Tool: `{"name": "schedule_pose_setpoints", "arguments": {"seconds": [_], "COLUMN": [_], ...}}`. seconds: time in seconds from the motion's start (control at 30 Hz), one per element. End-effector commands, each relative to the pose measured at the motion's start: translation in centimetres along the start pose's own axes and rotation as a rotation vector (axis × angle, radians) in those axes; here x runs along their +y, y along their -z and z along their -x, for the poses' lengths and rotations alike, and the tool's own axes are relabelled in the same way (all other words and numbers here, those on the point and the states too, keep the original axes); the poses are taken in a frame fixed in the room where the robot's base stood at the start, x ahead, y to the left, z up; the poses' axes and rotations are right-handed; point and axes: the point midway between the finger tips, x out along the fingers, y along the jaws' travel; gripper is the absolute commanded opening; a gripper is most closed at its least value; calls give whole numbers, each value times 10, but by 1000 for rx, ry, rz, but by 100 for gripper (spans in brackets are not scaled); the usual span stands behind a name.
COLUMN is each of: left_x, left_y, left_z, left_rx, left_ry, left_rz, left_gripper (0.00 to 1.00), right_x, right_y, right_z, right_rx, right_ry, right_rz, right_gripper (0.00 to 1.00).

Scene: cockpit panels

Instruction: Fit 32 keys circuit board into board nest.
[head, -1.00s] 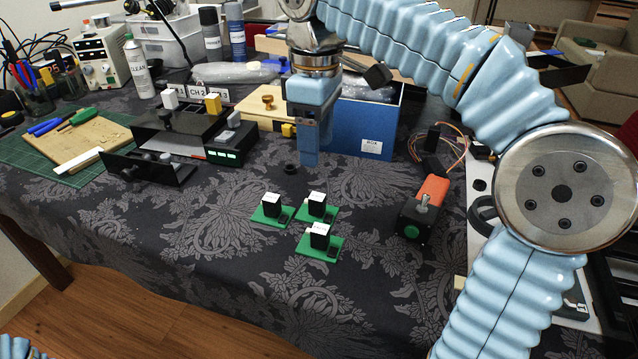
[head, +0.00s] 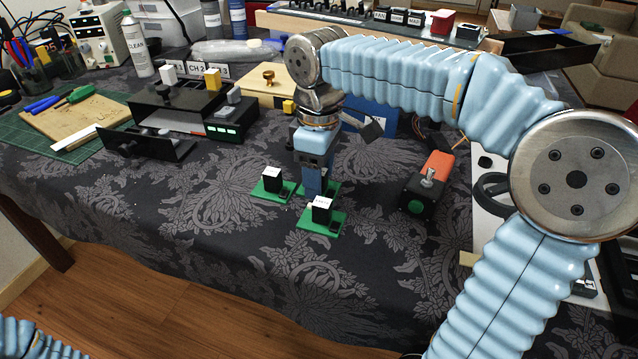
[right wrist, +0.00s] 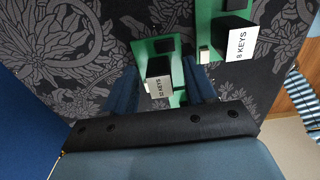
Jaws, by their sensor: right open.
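The 32 keys circuit board (right wrist: 150,46) is a small green board with a black block and a white label. In the right wrist view it sits between my open right fingers (right wrist: 161,82), its small label seeming to read 32 KEYS. In the head view my right gripper (head: 313,188) points down and mostly hides this board (head: 333,186), which lies on the cloth. I cannot tell whether the fingers touch it. I cannot identify the board nest for sure; a black device with an open front (head: 150,142) stands at left. My left gripper is out of view.
An 8 KEYS board (right wrist: 203,25) is close beside the gripper. Two similar boards show in the head view, one left (head: 262,192) and one in front (head: 312,228). An orange and black switch box (head: 428,185) stands at right. The cloth in front is free.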

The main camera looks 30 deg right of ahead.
Motion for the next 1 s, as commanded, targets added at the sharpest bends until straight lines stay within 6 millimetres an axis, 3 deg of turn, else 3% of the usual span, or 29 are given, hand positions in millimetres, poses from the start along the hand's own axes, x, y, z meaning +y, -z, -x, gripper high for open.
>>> {"name": "schedule_pose_setpoints", "arguments": {"seconds": [0.1, 0.47, 0.77, 0.87, 1.0], "left_x": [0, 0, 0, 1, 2], "left_y": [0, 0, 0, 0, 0], "left_z": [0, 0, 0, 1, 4], "left_rx": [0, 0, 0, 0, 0], "left_ry": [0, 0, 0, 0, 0], "left_rz": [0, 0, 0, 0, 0], "left_gripper": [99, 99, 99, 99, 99], "right_x": [0, 0, 0, 0, -3], "right_y": [0, 0, 0, 0, 0], "right_z": [0, 1, 4, 12, 38], "right_rx": [0, 0, 1, 1, 4], "right_ry": [0, 0, 0, -1, -2], "right_rz": [0, 0, 0, 0, 2], "right_gripper": [55, 0, 0, 0, 0]}}
